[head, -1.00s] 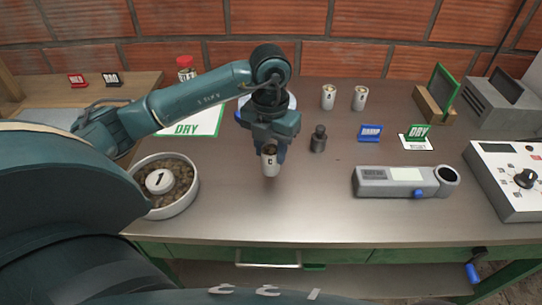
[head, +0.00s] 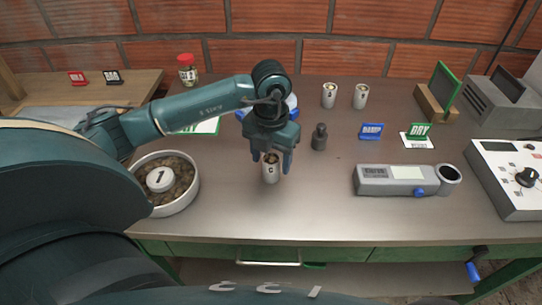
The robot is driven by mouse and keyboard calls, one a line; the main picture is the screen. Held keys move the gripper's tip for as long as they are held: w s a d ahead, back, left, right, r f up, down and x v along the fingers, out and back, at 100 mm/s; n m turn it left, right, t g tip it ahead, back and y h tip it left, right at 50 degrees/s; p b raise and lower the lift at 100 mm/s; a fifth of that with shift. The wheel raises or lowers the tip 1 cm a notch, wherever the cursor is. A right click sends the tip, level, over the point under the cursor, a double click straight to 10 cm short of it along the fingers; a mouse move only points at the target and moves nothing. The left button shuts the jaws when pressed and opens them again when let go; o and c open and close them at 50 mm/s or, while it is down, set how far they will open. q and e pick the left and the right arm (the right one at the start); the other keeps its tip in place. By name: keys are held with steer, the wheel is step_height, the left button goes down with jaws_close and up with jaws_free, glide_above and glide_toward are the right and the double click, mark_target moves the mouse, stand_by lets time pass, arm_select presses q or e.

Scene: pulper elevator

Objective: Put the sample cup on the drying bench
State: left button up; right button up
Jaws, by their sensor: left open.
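The sample cup marked C (head: 270,170) is a small pale cup with dark contents. It appears to stand upright on the bare metal bench top (head: 310,205), near the middle. My left gripper (head: 271,165) is above it, open, with one finger on each side of the cup. Whether the fingers touch the cup is hard to tell. Two similar cups, one (head: 329,96) and another (head: 361,97), stand at the back of the bench. My right gripper is not in view.
A white bowl of beans (head: 181,199) with a "1" marker is at left. A dark weight-like piece (head: 319,138), a blue DAMP sign (head: 371,131), a green DRY sign (head: 418,131) and a grey meter (head: 390,180) are to the right. The front middle of the bench is clear.

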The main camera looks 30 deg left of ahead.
mark_target(271, 158)
arm_select(q)
steer(key=shift+r+p, duration=0.25)
steer(key=shift+p, duration=0.05)
step_height(271, 158, up, 12)
steer(key=shift+f, duration=0.1)
stand_by(0.6)
